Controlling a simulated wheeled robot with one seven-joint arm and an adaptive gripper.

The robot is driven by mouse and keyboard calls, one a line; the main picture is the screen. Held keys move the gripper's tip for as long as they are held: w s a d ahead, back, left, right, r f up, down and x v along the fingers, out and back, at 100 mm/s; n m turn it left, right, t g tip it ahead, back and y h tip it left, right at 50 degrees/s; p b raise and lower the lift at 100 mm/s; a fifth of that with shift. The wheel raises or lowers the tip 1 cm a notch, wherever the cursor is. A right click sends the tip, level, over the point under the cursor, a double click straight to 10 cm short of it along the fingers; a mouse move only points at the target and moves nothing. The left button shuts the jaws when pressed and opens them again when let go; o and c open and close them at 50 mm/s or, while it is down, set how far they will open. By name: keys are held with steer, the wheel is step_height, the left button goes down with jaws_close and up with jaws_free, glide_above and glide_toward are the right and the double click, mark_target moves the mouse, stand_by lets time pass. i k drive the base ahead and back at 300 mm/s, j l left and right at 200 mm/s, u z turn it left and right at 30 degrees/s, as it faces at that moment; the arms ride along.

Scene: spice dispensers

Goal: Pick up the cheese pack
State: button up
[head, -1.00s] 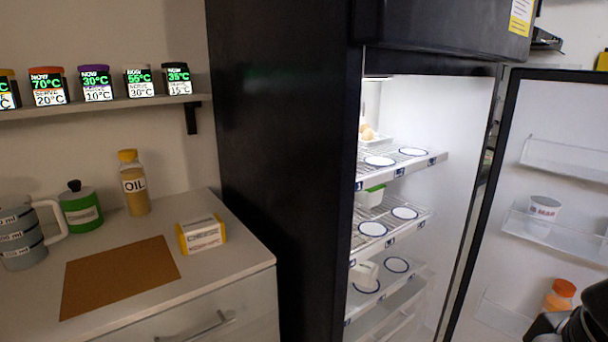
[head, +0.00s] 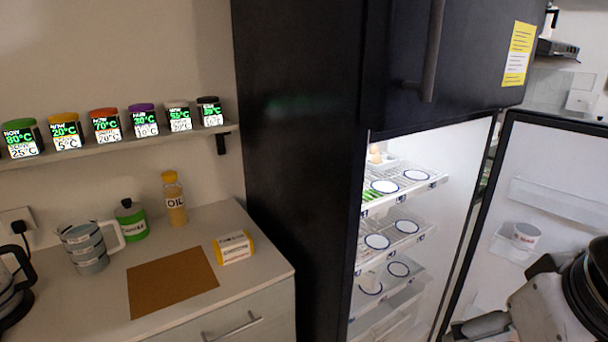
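The cheese pack (head: 234,247) is a small white and yellow block with printed lettering. It lies on the light counter (head: 255,285) near its right side, just right of a brown board (head: 172,282) and apart from it. Part of my arm shows at the lower right edge, in front of the open fridge door and far from the pack. I cannot make out my gripper's fingers in this view.
An oil bottle (head: 174,198), green canister (head: 131,220) and grey measuring jug (head: 85,248) stand behind the board. Several spice jars line the shelf (head: 150,146). The tall black fridge (head: 300,150) borders the counter's right; its door (head: 550,185) stands open.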

mark_target(229, 248)
steer(key=i+j+u, duration=0.3)
steer(key=i, duration=0.45)
steer(key=i+j+u, duration=0.15)
steer(key=i, duration=0.25)
